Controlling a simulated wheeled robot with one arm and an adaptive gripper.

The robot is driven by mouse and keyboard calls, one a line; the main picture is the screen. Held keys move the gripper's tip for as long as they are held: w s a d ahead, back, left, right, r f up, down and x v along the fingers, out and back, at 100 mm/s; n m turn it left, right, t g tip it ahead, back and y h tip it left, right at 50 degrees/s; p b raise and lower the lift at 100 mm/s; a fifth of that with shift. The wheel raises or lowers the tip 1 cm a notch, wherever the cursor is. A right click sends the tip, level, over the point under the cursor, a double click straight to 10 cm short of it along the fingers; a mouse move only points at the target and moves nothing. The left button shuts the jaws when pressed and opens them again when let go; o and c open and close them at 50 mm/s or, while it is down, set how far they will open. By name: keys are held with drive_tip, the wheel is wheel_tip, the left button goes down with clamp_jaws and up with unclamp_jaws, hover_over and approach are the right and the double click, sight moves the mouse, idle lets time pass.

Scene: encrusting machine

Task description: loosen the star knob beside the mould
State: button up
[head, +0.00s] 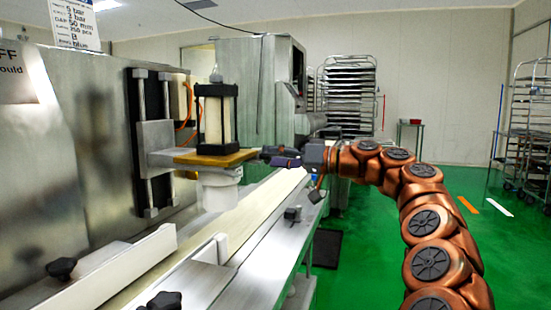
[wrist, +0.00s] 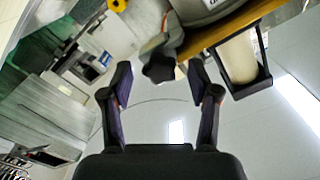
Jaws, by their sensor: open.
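A dark star knob (wrist: 158,69) shows in the wrist view, on a grey and orange fitting beside the yellow-brown plate (wrist: 228,30). It appears between the two fingertips of my gripper. My gripper (head: 279,158) is open, with clear space between the fingers and the knob on both sides. In the head view it is at the right end of the yellow-brown plate (head: 203,158), above the conveyor. The white mould (head: 220,191) hangs under that plate. In the head view I cannot separate the knob from the dark fingers.
Two other black star knobs (head: 62,267) (head: 163,301) are on the conveyor's guide rails in front. The black-framed cylinder (head: 216,118) stands on the plate. The steel machine body (head: 90,150) is at left. Green floor (head: 375,240) is open at right.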

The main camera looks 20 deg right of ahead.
drive_tip(key=shift+d, duration=0.1)
drive_tip(key=v, duration=1.1)
drive_tip(key=shift+s+d, duration=0.25)
drive_tip(key=shift+d, duration=0.05)
